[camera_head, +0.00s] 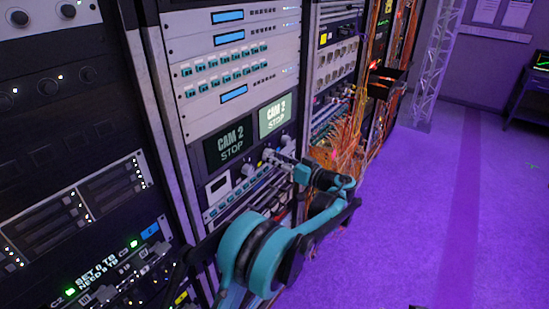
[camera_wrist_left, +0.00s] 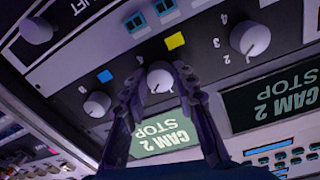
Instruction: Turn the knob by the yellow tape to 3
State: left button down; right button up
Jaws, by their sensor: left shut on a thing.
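The yellow tape (camera_wrist_left: 175,40) is a small square on the panel in the left wrist view, which sees the panel turned over. The pale round knob by it (camera_wrist_left: 159,76) sits just below the tape in that view. My left gripper (camera_wrist_left: 155,88) is shut on this knob, with a dark finger on each side. The fingers hide part of the knob and its scale, so I cannot tell which number it points to. In the head view my left gripper (camera_head: 277,158) reaches the panel below the CAM 2 STOP screens. My right gripper is not in view.
Another knob (camera_wrist_left: 250,38) with printed numbers stands to the right in the wrist view. A knob (camera_wrist_left: 97,103) by blue tape (camera_wrist_left: 105,76) stands to the left. Orange cables (camera_head: 345,135) hang right of the gripper in the head view. Purple floor (camera_head: 430,220) is clear.

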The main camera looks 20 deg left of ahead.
pick_arm(q)
jog(key=shift+r+m+p, duration=0.1)
jog(key=shift+m+p, duration=0.9)
jog(key=shift+m, duration=3.4)
jog(key=c, duration=1.2)
grip_release()
jog(key=v, duration=1.2)
jog(key=shift+r, duration=0.25)
